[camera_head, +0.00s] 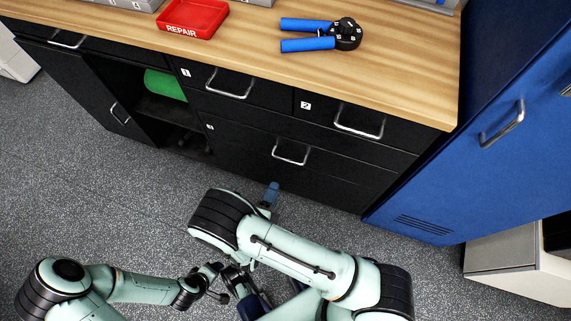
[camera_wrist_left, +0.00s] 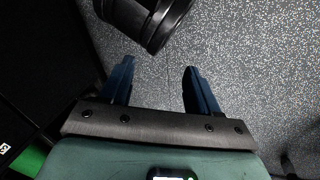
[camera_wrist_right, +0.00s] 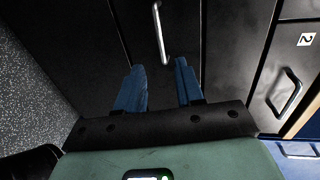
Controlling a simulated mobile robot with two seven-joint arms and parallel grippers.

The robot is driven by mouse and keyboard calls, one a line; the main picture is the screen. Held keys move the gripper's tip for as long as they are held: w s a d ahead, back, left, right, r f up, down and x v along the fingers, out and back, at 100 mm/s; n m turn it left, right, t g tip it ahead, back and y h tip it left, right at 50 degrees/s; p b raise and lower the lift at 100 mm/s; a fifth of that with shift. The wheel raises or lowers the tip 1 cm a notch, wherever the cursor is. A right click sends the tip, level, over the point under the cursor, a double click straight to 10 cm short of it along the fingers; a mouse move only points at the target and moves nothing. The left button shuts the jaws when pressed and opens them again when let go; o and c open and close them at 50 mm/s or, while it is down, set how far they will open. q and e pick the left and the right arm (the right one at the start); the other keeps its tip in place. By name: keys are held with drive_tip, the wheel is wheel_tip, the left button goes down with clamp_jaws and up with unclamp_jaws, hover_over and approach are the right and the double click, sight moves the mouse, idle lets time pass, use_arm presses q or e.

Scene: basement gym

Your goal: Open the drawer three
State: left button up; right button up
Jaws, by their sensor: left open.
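Drawer three is the wide black front below drawers one and two; its silver handle (camera_head: 290,152) shows in the head view, with a small white label (camera_head: 210,127) at its upper left. The drawer looks shut. The same handle (camera_wrist_right: 161,32) is ahead of my right gripper (camera_wrist_right: 160,76) in the right wrist view. That gripper is open and empty, its blue fingers apart from the handle. My left gripper (camera_wrist_left: 158,77) is open and empty over the floor, with a dark part of my other arm ahead of it. In the head view it is largely hidden.
Drawer one (camera_head: 232,84) and drawer two (camera_head: 357,122) are shut. The wooden top (camera_head: 400,58) carries a red REPAIR tray (camera_head: 192,17) and a blue-handled tool (camera_head: 322,36). A blue locker (camera_head: 480,120) stands at right. An open compartment at left holds a green object (camera_head: 165,85).

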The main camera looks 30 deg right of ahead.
sight(288, 161)
use_arm(q)
drive_tip(key=shift+t+y, duration=0.3)
drive_tip(key=shift+t, duration=0.3)
drive_tip(key=w+a+f+b, duration=0.2)
drive_tip(key=w, duration=0.1)
drive_tip(key=shift+w+f, duration=0.15)
drive_tip(key=shift+f, duration=0.05)
use_arm(e)
drive_tip(key=x, duration=1.2)
drive_tip(key=shift+w+d, duration=0.1)
drive_tip(key=shift+d, duration=0.3)
use_arm(q)
drive_tip(key=shift+d, duration=0.1)
use_arm(e)
clamp_jaws()
